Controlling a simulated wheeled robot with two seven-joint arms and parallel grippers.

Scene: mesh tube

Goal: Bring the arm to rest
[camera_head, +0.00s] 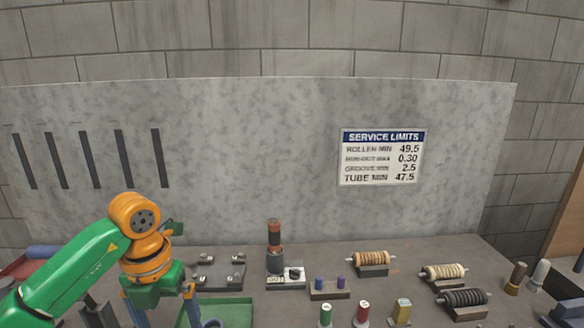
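My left arm, green with orange joints, comes in from the left. The fingertips run down to the bottom edge of the picture. My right arm and gripper are not in view.
On the grey bench (330,262), a dark plate (218,272) lies behind the tray. A gauge stand with a reddish-brown cylinder (274,236), a holder with small purple pegs (330,290), and ribbed rollers (374,258) on cradles stand right. A limits sign (382,158) hangs behind.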

